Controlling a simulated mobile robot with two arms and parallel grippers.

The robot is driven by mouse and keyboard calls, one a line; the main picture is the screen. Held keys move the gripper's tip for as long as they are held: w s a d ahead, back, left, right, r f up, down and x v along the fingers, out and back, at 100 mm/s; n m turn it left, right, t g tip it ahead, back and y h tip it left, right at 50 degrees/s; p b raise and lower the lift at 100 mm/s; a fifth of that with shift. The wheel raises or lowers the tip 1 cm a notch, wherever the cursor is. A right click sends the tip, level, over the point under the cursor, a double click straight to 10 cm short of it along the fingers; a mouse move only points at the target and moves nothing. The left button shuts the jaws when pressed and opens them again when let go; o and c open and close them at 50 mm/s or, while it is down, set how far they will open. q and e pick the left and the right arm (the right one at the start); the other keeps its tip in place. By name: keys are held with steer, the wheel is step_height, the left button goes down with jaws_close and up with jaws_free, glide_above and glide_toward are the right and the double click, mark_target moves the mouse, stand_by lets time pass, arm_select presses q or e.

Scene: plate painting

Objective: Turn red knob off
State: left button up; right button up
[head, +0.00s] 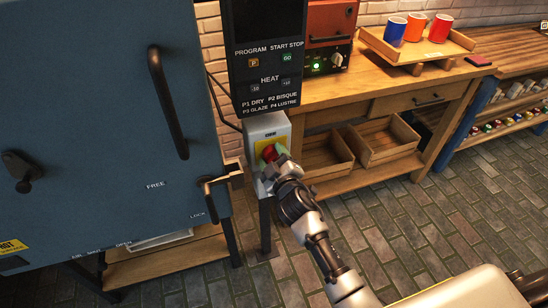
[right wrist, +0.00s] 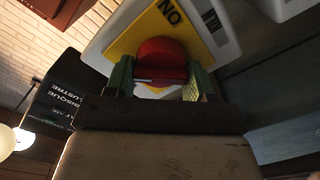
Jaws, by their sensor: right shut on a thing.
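The red knob (head: 270,152) sits on a yellow plate on the front of a grey switch box (head: 267,127), below the black control panel. My right gripper (head: 277,154) is at the knob, its green-padded fingers on either side of it. In the right wrist view the red knob (right wrist: 162,62) sits between the two fingers of my right gripper (right wrist: 160,78), which is shut on it. Part of the lettering on the yellow plate (right wrist: 135,38) shows there; the rest is hidden. My left gripper is not in view.
A large blue kiln door (head: 100,130) with a dark handle (head: 168,102) and a lock lever (head: 213,186) is close on the left. A wooden workbench (head: 385,84) with a tray of cups stands right. Brick floor (head: 400,230) is open in front.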

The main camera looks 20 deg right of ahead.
steer(key=n, duration=0.4)
steer(key=shift+a+f+n, duration=0.1)
steer(key=shift+f+n, duration=0.05)
steer(key=shift+n, duration=0.15)
steer(key=n, duration=0.4)
steer(key=shift+f, duration=0.1)
steer(key=shift+n, duration=0.4)
steer(key=o, duration=0.9)
steer(key=shift+c, duration=0.2)
steer(key=shift+s, duration=0.1)
steer(key=s+b, duration=0.1)
steer(key=s, duration=0.9)
steer(key=shift+s+d, duration=0.2)
steer(key=shift+s, duration=0.15)
